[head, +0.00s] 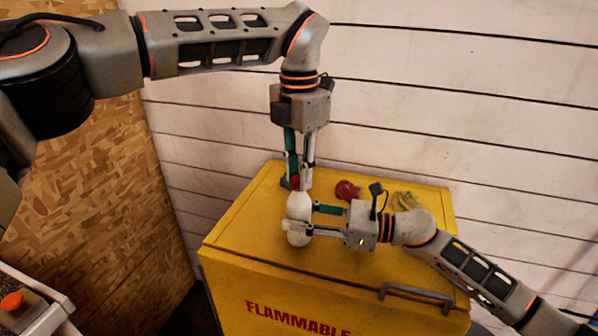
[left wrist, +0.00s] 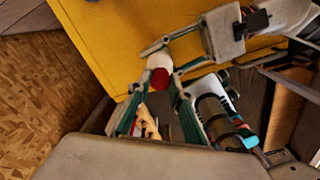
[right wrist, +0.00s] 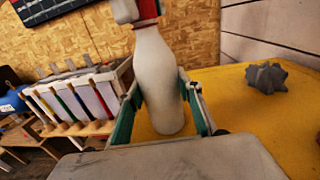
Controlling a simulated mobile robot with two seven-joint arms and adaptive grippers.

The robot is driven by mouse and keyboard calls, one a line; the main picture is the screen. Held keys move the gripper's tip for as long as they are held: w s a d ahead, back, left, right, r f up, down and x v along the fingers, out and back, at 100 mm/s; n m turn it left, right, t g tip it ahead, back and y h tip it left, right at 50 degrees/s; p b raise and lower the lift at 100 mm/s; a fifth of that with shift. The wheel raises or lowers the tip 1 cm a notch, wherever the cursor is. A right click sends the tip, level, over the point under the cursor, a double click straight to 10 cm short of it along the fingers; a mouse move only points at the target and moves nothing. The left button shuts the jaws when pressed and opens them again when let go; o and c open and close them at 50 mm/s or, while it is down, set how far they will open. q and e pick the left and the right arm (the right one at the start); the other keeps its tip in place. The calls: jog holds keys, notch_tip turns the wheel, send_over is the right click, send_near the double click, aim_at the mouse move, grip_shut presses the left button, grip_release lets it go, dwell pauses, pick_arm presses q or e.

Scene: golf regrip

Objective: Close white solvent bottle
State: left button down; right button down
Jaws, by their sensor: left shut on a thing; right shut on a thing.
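The white solvent bottle (head: 298,206) stands upright above the yellow cabinet top; I cannot tell whether its base touches. It also shows in the right wrist view (right wrist: 157,80). My right gripper (head: 299,228) is shut around its body from the right. The red cap (left wrist: 160,78) is at the bottle's mouth, directly over the neck. It shows at the top of the right wrist view (right wrist: 147,8). My left gripper (head: 298,184) points straight down and is shut on the cap. Its fingers hide part of the cap, so I cannot tell how tightly it sits.
The yellow cabinet (head: 250,262) carries the word FLAMMABLE and has a front handle (head: 417,293). A red object (head: 346,190) and a yellowish object (head: 406,200) lie behind my right gripper. A grey lobed object (right wrist: 265,77) is on the top. A plank wall stands behind.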

pick_arm(q)
jog(key=m, duration=0.5)
jog(key=shift+m, duration=0.3)
jog(key=m, duration=0.4)
jog(key=shift+m, duration=0.4)
jog(key=c, duration=1.8)
grip_release()
jog(key=shift+r, duration=2.25)
jog(key=shift+c, duration=0.5)
